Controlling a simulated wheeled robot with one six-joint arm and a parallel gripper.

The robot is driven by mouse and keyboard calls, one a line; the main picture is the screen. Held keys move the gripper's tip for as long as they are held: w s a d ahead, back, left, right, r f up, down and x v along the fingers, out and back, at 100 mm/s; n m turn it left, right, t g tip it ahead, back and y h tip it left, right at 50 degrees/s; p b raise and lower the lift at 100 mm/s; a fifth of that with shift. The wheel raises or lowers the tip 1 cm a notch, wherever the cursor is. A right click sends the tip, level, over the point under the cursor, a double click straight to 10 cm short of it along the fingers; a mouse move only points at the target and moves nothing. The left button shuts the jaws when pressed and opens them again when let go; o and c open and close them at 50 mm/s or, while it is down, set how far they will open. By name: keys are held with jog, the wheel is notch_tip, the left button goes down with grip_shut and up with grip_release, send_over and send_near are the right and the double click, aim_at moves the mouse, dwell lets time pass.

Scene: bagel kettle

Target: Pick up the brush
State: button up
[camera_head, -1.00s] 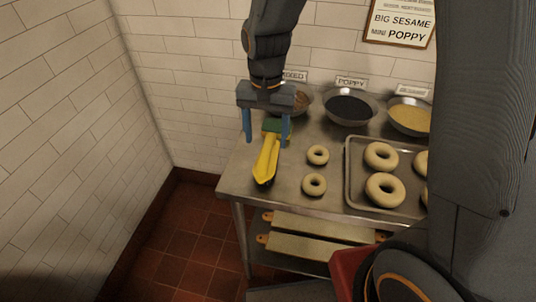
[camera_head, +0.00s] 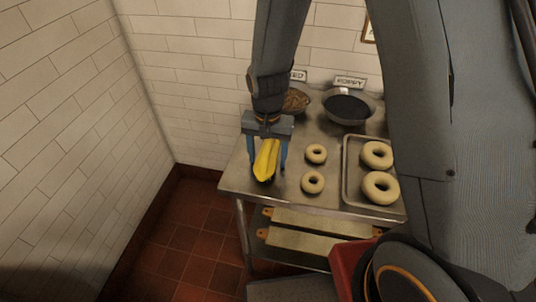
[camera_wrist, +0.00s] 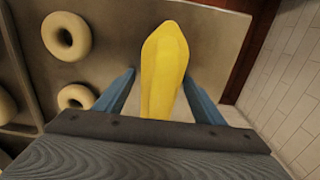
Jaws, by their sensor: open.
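The brush shows as a yellow handle (camera_head: 265,160) near the left end of the steel table in the head view. In the wrist view the yellow handle (camera_wrist: 163,70) runs up the middle, between my two blue fingers. My gripper (camera_head: 268,166) is open and lowered over the brush, one finger on each side of it. In the wrist view, gaps show between the handle and both fingers of my gripper (camera_wrist: 160,90). The brush's green part is hidden behind my gripper.
Two small bagels (camera_head: 313,182) lie right of the brush, beside a tray (camera_head: 349,170) with larger bagels. Bowls of dark seeds (camera_head: 348,108) and mixed topping (camera_head: 296,101) stand at the back. The white tiled wall (camera_head: 60,130) is left, past the table's edge. Boards (camera_head: 315,240) lie on the lower shelf.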

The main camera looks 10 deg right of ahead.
jog(key=shift+c, duration=0.3)
jog(key=c, duration=1.1)
jog(key=shift+r, duration=0.1)
jog(key=shift+r+b, duration=1.2)
jog(key=shift+r, duration=3.75)
